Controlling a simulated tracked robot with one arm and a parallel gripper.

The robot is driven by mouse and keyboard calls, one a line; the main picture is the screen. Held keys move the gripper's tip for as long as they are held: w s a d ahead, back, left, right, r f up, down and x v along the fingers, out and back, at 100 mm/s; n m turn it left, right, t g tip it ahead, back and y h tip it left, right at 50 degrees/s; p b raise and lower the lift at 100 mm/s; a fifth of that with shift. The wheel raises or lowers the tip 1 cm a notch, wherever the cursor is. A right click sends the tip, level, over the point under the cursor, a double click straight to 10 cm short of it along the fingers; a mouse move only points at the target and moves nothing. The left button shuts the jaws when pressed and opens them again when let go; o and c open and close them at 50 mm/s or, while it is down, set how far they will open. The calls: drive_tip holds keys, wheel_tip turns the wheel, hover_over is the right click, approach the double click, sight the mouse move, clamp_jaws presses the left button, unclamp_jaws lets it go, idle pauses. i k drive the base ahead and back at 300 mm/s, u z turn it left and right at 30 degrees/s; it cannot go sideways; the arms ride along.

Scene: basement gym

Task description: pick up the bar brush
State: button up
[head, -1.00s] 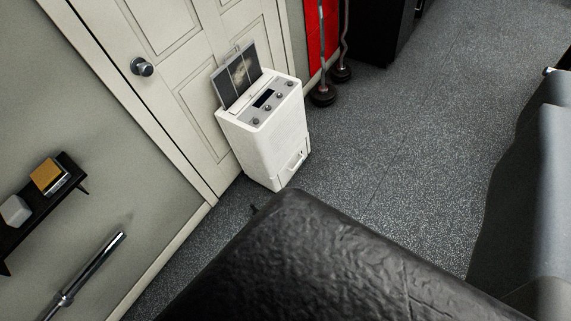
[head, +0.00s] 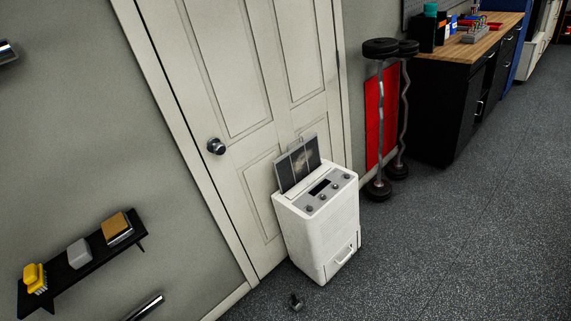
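A small yellow object (head: 35,279) with pale, bristle-like lower edges lies at the left end of a black wall shelf (head: 82,262). It may be the bar brush, but it is too small to be sure. On the same shelf, a pale grey block (head: 79,253) sits in the middle. A brown-topped block with a grey layer (head: 117,228) sits at the right end.
A white dehumidifier-like appliance (head: 320,232) stands before a closed door (head: 215,100). A small dark object (head: 296,301) lies on the floor near it. Upright bars with weights (head: 380,120) and a workbench (head: 450,95) stand beyond. Floor at right (head: 480,230) is clear.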

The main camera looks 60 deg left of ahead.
sight(295, 303)
drive_tip(key=k, duration=1.35)
drive_tip(key=u, duration=1.2)
drive_tip(key=i, duration=1)
drive_tip(key=k, duration=0.65)
drive_tip(key=z, duration=0.5)
drive_tip(key=i, duration=0.9)
drive_tip(key=z, duration=0.45)
